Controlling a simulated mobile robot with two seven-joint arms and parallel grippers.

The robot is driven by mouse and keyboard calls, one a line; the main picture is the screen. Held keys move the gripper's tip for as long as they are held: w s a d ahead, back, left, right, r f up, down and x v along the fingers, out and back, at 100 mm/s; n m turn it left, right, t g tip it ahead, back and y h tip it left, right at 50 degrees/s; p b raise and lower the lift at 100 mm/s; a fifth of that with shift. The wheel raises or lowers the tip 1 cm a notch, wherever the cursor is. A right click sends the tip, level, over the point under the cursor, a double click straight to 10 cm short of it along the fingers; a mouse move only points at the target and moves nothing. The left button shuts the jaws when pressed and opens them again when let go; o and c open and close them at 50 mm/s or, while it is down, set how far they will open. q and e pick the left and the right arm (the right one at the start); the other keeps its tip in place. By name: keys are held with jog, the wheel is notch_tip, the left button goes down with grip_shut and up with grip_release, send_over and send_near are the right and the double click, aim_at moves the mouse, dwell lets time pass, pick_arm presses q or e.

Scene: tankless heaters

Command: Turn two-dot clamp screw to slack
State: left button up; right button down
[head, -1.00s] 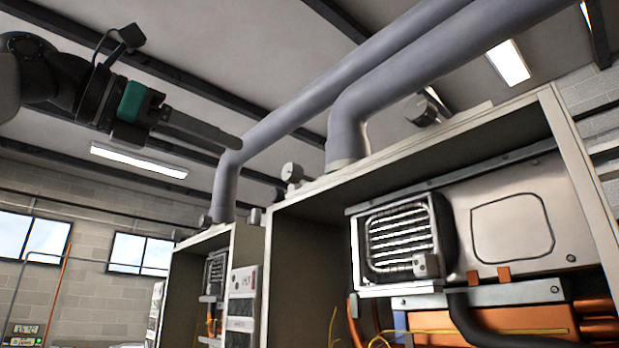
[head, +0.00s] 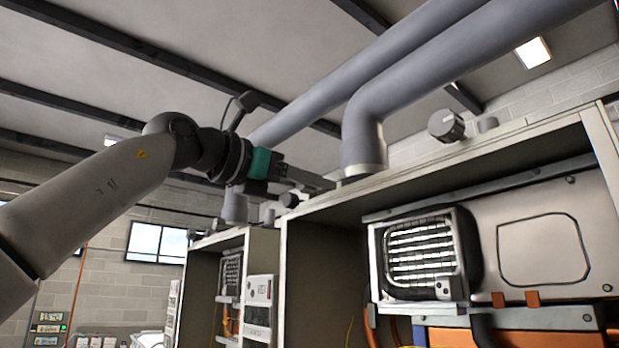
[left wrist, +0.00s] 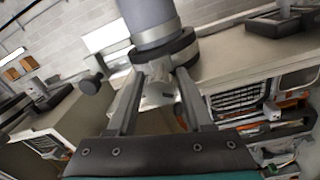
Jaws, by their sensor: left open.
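My left gripper (head: 328,183) is open at the top front edge of the near heater cabinet, beside the base of a grey flue pipe (head: 368,130). In the left wrist view its two fingers (left wrist: 160,74) spread on either side of a pale fitting (left wrist: 158,92) just below the dark collar (left wrist: 172,50) around the pipe. I cannot tell whether they touch it. A dark round knob (left wrist: 91,82) sits left of the fingers. A grey knob (head: 446,125) stands on the cabinet top right of the pipe. No dot marks are readable, so I cannot tell which is the two-dot screw.
The open near cabinet (head: 592,160) holds a heater with a grille (head: 420,254). A second cabinet (head: 262,255) stands to the left. A second flue pipe (head: 300,108) runs behind the arm. A dark block (left wrist: 275,24) lies on the cabinet top.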

pick_arm(q)
grip_shut()
dwell(0.3)
jog(key=n, duration=0.5)
jog(key=shift+n, duration=0.3)
dwell(0.3)
grip_release()
jog(key=shift+s+a, duration=0.1)
